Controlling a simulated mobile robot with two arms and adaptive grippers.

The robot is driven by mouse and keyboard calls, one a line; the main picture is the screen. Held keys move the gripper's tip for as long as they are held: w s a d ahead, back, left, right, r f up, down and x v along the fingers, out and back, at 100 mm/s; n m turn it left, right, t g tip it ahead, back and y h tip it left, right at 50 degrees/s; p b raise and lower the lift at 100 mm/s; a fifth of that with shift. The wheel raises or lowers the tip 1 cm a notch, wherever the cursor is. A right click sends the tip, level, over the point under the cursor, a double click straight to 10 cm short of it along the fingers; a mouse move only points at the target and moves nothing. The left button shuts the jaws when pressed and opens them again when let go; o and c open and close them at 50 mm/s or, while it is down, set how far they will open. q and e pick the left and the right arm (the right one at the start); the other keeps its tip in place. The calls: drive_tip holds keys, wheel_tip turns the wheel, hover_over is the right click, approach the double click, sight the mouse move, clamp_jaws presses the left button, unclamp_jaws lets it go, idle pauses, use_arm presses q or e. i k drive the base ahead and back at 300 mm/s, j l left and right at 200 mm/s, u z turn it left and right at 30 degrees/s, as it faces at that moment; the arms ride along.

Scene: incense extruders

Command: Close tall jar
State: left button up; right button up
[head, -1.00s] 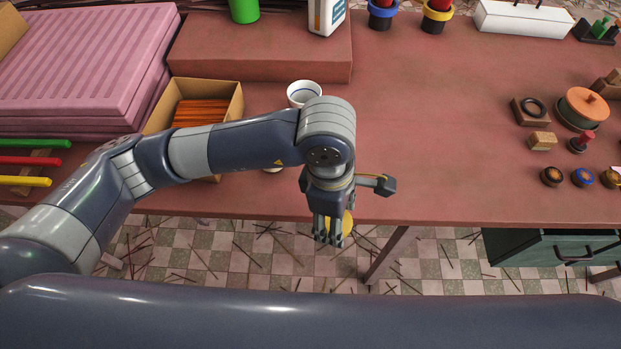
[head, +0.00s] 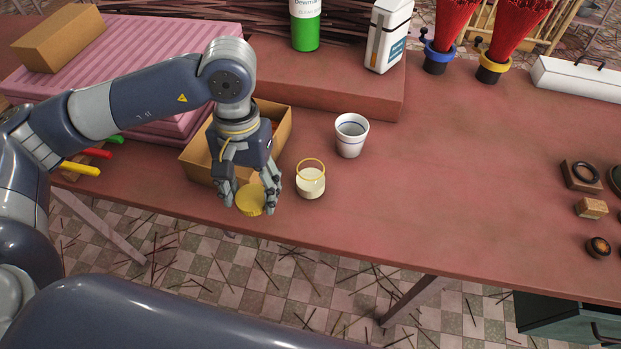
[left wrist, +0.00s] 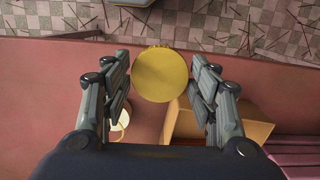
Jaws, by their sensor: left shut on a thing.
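A round gold lid (head: 250,201) is gripped between the fingers of my left gripper (head: 250,205), near the table's front edge. In the left wrist view the lid (left wrist: 162,75) shows face-on between the fingers. A clear glass jar (head: 311,183) with a gold rim and cream contents stands upright on the table, just right of the gripper in the head view. Its top is open. The jar (left wrist: 121,120) also shows in the left wrist view, partly hidden behind a finger. The lid is apart from the jar. My right gripper is not in view.
A white cup (head: 351,136) stands behind the jar. A cardboard box (head: 277,120) is close behind and left of my gripper. A raised red block (head: 350,88) with bottles lies farther back.

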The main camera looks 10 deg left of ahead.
sight(310, 173)
drive_tip(key=k+j+z, duration=0.15)
drive_tip(key=j, duration=0.2)
drive_tip(key=j+z, duration=0.15)
drive_tip(key=j, duration=0.25)
drive_tip(key=k+j+z, duration=0.15)
drive_tip(key=j, duration=0.15)
drive_tip(key=k+j+z, duration=0.15)
drive_tip(key=j, duration=0.2)
